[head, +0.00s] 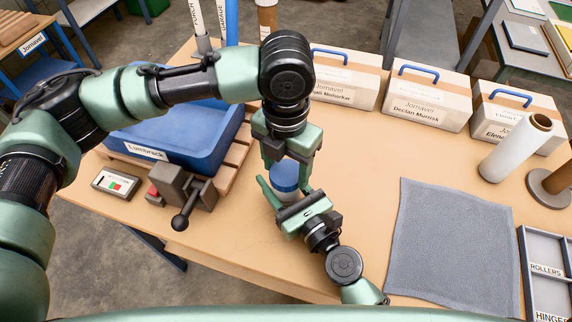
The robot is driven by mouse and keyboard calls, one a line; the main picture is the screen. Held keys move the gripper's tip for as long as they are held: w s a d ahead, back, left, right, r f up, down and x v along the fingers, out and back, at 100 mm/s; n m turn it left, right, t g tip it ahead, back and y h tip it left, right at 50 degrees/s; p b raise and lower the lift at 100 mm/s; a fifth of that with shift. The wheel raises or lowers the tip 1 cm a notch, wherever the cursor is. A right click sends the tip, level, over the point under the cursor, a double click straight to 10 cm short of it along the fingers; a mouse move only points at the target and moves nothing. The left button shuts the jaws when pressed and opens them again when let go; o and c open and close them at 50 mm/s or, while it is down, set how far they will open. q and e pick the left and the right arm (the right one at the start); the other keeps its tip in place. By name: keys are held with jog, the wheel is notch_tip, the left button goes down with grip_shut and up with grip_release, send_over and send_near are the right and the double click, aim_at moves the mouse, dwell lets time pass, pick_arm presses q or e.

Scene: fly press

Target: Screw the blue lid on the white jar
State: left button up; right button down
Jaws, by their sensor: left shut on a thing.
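The blue lid (286,174) sits on top of the white jar (286,196), of which only a small part shows. My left gripper (287,168) points down from above and is shut on the blue lid, with a finger on either side. My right gripper (285,190) reaches in from the lower right at jar height. One of its fingers shows left of the jar; the other is largely hidden, so I cannot tell whether it grips the jar. How far the lid is threaded is not visible.
A blue bin (180,135) labelled Lumbreck, a small press with a ball handle (181,190) and a button box (116,183) stand left. Cardboard boxes (428,98) line the back.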

pick_arm(q)
jog(key=m, duration=0.6)
jog(key=o, duration=1.3)
jog(key=shift+r, duration=2.25)
jog(key=shift+c, duration=0.2)
